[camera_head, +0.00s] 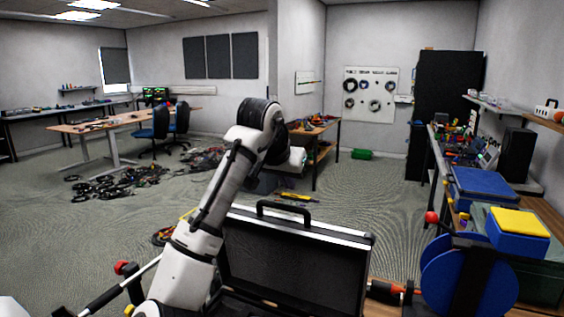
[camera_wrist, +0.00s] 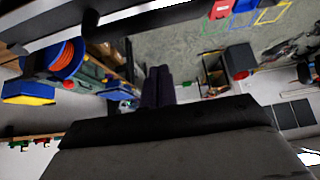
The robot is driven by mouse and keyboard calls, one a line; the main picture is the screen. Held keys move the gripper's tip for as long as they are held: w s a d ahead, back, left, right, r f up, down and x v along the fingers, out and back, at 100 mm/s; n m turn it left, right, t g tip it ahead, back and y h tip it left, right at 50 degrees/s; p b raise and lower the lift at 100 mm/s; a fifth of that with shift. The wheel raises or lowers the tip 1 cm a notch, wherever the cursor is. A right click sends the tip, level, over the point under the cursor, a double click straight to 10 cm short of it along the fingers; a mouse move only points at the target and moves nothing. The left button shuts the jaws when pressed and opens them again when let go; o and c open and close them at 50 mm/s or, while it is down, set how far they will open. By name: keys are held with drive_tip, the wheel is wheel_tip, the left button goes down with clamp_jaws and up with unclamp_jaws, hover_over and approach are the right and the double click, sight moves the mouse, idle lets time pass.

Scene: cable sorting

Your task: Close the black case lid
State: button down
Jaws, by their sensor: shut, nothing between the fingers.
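The black case lid (camera_head: 300,262) stands open and upright at the bottom centre of the head view, with silver edges and a black handle (camera_head: 283,208) on top. Only a small part of the case base shows at the bottom edge. My arm reaches up past the left side of the lid and bends over beyond its top edge. In the wrist view my gripper (camera_wrist: 158,72) is shut and empty, its dark fingers together. A dark strip with a silver edge, apparently the lid (camera_wrist: 130,24), crosses the top of that view, apart from the fingertips.
A blue cable reel (camera_head: 470,275) stands right of the case; it also shows in the wrist view (camera_wrist: 55,62). A blue bin with a yellow lid (camera_head: 520,222) is behind it. Cable piles (camera_head: 115,182) lie on the floor at left.

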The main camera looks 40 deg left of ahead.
drive_tip(key=shift+s+f+p, duration=0.55)
drive_tip(key=shift+s+f, duration=0.1)
drive_tip(key=shift+f, duration=0.3)
drive_tip(key=shift+s+d, duration=0.15)
drive_tip(key=shift+s, duration=0.25)
drive_tip(key=shift+s+d+f, duration=0.15)
drive_tip(key=shift+s+f, duration=0.15)
drive_tip(key=shift+f, duration=0.05)
